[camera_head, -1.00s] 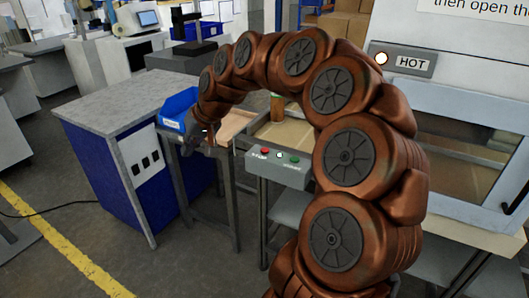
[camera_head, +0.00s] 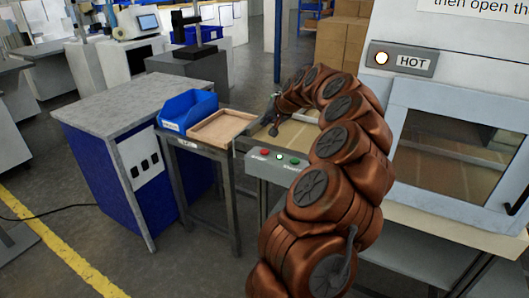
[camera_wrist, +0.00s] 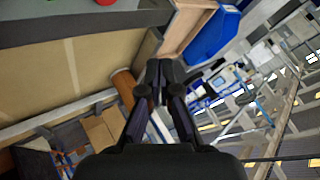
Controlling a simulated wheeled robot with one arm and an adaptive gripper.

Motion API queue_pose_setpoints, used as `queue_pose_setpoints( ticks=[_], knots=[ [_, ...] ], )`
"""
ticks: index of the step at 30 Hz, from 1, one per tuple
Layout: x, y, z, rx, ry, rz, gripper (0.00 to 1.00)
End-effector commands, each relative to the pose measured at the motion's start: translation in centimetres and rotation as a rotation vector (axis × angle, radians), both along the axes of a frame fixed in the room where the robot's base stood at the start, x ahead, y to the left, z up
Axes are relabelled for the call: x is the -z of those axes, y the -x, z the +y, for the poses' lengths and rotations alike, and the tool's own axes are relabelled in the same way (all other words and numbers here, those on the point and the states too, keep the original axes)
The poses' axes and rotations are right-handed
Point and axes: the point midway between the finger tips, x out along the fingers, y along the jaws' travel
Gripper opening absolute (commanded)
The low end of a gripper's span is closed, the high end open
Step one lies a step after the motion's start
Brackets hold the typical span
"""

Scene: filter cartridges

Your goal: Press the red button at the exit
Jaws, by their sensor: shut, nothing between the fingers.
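The red button (camera_head: 264,152) sits at the left end of a grey control box (camera_head: 258,167) on the front of the conveyor, beside a white light and a green button. In the wrist view the red button (camera_wrist: 106,2) is cut by the top edge. My gripper (camera_head: 272,122) is above and behind the control box, apart from the button. In the wrist view my gripper (camera_wrist: 161,72) has its fingers together and holds nothing.
A wooden tray (camera_head: 222,128) and a blue bin (camera_head: 188,110) stand on a stand left of the conveyor. A brown cylinder (camera_wrist: 121,84) is near the fingers in the wrist view. An oven with a lit HOT sign (camera_head: 412,62) is on the right.

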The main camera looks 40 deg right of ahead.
Motion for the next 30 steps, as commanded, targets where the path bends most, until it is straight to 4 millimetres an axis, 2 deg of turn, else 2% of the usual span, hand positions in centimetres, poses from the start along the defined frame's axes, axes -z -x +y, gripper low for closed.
queue_pose_setpoints(
  ticks=[8,14,30],
  knots=[
    [0.2,0.0,0.0,-0.001,-0.001,0.001,0.00],
    [1.4,0.0,0.1,-0.002,-0.001,0.002,0.00],
    [7.9,0.0,0.1,-0.003,-0.002,0.003,0.00]
  ],
)
